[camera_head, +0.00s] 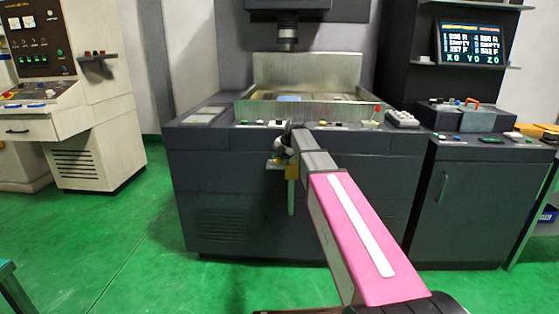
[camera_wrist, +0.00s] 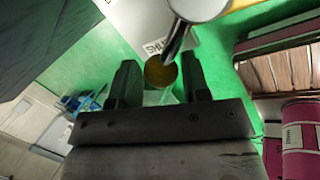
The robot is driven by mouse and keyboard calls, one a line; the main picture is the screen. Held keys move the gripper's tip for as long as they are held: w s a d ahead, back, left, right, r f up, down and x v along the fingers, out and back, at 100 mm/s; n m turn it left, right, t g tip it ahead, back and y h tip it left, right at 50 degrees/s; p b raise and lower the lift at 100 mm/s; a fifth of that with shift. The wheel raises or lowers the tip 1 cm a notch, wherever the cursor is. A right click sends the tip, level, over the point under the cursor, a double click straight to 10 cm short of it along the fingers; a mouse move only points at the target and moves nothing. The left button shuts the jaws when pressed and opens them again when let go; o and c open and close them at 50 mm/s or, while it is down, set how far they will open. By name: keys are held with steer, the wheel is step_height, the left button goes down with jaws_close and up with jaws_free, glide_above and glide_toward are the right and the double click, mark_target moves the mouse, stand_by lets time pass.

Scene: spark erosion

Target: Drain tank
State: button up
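The metal work tank (camera_head: 345,112) sits on top of the dark machine, with a steel back panel behind it. My gripper (camera_head: 281,160) is at the machine's front, below the tank's front edge, and is small and partly hidden by my arm. In the wrist view my gripper (camera_wrist: 160,82) has its fingers spread apart. A round brass-coloured end (camera_wrist: 160,72) on a shiny metal rod shows between the fingertips; I cannot tell if they touch it. A white plate (camera_wrist: 150,42) with partly hidden lettering lies behind it. A yellow part (camera_head: 291,172) hangs near my gripper.
A control cabinet (camera_head: 85,110) stands at the left. A dark cabinet (camera_head: 470,200) with a screen (camera_head: 471,43) above stands at the right. A red-tipped part (camera_head: 377,108) is at the tank's right. Green floor (camera_head: 110,240) is clear in front.

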steer(key=shift+r, duration=0.1)
steer(key=v, duration=1)
steer(key=shift+r, duration=0.35)
steer(key=shift+d, duration=0.15)
